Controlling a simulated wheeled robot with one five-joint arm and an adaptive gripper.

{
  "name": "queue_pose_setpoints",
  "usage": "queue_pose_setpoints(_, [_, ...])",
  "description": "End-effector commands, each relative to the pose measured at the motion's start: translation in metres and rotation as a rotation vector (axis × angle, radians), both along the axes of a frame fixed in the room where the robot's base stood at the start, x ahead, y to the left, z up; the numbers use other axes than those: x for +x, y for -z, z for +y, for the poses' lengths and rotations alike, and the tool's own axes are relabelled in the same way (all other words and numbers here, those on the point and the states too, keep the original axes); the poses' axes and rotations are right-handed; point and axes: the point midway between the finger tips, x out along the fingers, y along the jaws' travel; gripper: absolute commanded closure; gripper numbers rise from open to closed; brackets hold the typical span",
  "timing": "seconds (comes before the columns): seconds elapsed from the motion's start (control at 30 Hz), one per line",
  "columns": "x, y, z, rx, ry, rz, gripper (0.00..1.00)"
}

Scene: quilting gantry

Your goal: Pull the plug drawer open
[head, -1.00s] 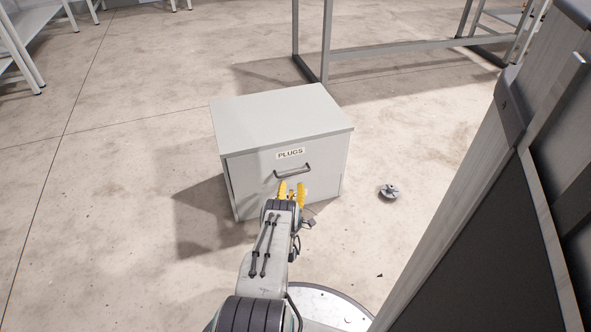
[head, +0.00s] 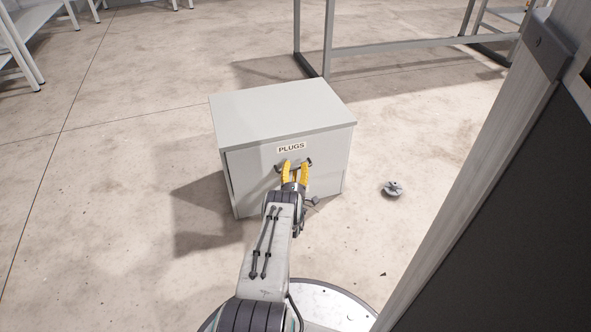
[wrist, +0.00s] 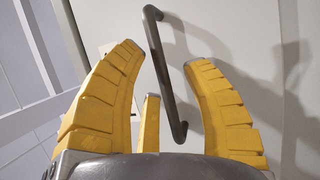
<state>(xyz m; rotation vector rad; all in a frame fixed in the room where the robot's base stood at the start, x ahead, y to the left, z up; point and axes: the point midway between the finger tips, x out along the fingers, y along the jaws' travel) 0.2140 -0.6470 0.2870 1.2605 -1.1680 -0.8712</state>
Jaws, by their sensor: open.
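The plug drawer (head: 250,180) is the front of a pale grey cabinet (head: 275,105) with a "PLUGS" label (head: 291,147). Its front looks flush with the cabinet. My gripper (head: 295,164) is at the drawer's dark bar handle (head: 308,162) with yellow fingers spread, partly hiding the bar in the head view. In the wrist view the handle (wrist: 163,70) runs steeply between the open fingers (wrist: 163,60), with a gap on either side. The fingers are not closed on it. Whether any finger touches the drawer front I cannot tell.
A small grey metal part (head: 393,188) lies on the floor right of the cabinet. A large dark panel with a grey frame (head: 480,180) fills the right side, close to my arm. A metal frame (head: 400,47) stands behind.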

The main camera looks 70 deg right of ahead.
Motion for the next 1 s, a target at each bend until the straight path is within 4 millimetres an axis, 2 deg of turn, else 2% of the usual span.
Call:
queue_pose_setpoints(0.13, [0.0, -0.0002, 0.0, 0.0, 0.0, 0.0, 0.54])
queue_pose_setpoints(0.63, [0.0, 0.0003, 0.0004, 0.001, 0.0, 0.0, 0.99])
queue_pose_setpoints(1.0, [-0.0002, 0.0, 0.002, 0.002, 0.0, 0.0, 1.0])
